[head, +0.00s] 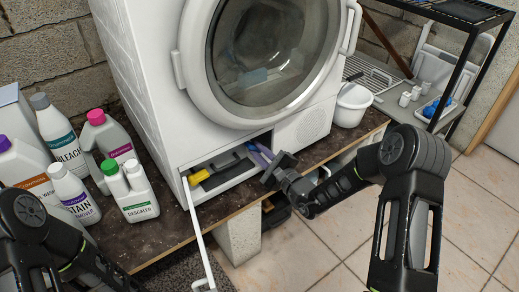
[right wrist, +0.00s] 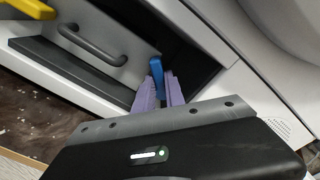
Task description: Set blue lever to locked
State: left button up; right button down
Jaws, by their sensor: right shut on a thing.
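The blue lever (right wrist: 156,67) stands in the recess low on the front of the white washing machine (head: 155,80). My right gripper (right wrist: 158,88) has its purple fingers on either side of the lever and is shut on it. In the head view my right gripper (head: 261,153) reaches into the right end of the recess, and its fingers largely hide the lever there. I cannot tell the lever's setting or any marking. My left arm shows at the lower left, but its gripper is out of view.
A yellow part (head: 198,177) and a dark grey handle (right wrist: 92,45) sit in the recess, left of the lever. A white flap (head: 199,235) hangs open at its left. Several bottles (head: 105,140) crowd the left side. A white bucket (head: 352,105) stands to the right.

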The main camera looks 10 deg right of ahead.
jog(key=n, duration=0.3)
jog(key=shift+a+f+n+b, duration=0.25)
jog(key=shift+f+n+b, duration=0.05)
jog(key=shift+n, duration=0.1)
jog(key=shift+s+f+n+b, duration=0.15)
jog(key=shift+n+b, duration=0.1)
jog(key=shift+n, duration=0.7)
jog(key=shift+w+f+n+b, duration=0.1)
jog(key=shift+n+b, duration=0.15)
jog(key=shift+n, duration=0.7)
jog(key=c, duration=1.4)
grip_release()
